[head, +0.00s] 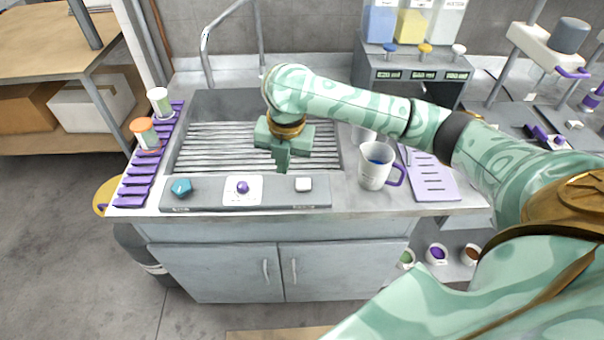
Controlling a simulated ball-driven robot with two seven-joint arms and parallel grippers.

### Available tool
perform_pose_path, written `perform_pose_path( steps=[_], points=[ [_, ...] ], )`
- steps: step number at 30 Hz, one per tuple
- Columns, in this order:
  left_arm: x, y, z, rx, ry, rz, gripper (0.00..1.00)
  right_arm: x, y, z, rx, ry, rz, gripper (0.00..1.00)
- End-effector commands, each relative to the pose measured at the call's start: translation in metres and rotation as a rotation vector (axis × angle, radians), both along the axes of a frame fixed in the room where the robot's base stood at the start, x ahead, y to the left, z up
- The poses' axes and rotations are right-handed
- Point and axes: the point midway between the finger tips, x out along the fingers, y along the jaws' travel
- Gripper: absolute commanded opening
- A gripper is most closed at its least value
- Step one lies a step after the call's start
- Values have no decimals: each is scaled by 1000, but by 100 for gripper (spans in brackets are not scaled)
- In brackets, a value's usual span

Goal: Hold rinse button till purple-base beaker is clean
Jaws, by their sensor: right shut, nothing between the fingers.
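My right gripper (281,165) is shut and empty. It points down over the front edge of the sink, above the control panel (212,201). The panel carries a teal knob (181,187), a purple button (243,187) on a white plate and a small white button (304,184). The gripper appears above and between the purple and white buttons, apart from both. I cannot read which one is the rinse button. I cannot make out a purple-base beaker; my right arm hides part of the sink and counter. My left gripper is not in view.
A faucet (206,52) rises behind the ribbed sink (205,145).

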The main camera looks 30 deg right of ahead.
Motion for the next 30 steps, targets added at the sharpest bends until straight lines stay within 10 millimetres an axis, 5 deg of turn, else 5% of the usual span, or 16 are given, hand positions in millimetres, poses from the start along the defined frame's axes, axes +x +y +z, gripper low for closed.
perform_pose_path(
  steps=[4,11,23,30],
  points=[
    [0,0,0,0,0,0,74,5,-34,42,-52,55,125,0],
    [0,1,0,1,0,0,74,3,-51,65,-64,95,201,0],
    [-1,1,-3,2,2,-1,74,3,-51,59,-61,97,201,0],
    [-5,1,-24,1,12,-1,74,2,-50,16,-60,101,200,0]
  ],
)
